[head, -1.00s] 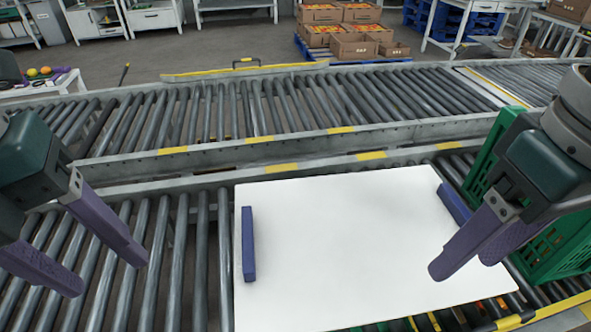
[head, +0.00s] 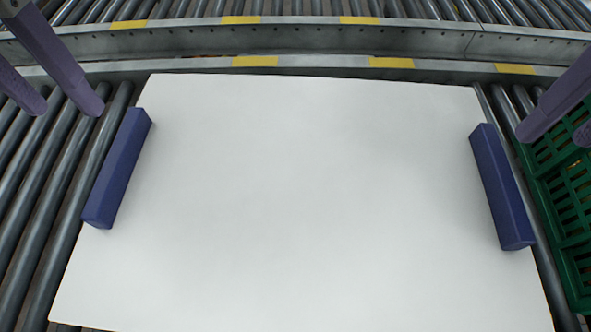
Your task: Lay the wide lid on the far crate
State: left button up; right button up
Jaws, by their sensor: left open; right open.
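The wide lid (head: 310,200) is a large white flat panel lying level above the near roller conveyor and filling most of the head view. It has a blue bar handle (head: 118,168) on its left side and another blue bar handle (head: 502,187) on its right side. My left gripper (head: 67,107) is open and empty at the upper left, apart from the left handle. My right gripper (head: 553,137) is open and empty at the right edge, to the right of the right handle. A green crate (head: 565,215) shows partly at the right. What lies under the lid is hidden.
Bare rollers (head: 40,200) of the near conveyor show left of the lid. A grey rail with yellow marks (head: 320,63) runs behind the lid. A second roller conveyor (head: 190,8) lies beyond it.

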aim_at(113, 157)
pick_arm(q)
notch_tip(113, 157, down, 9)
jog(key=shift+d+f, duration=0.1)
pick_arm(e)
notch_tip(113, 157, down, 9)
jog(key=shift+f, duration=0.1)
pick_arm(q)
grip_shut()
pick_arm(e)
grip_shut()
dwell(0.9)
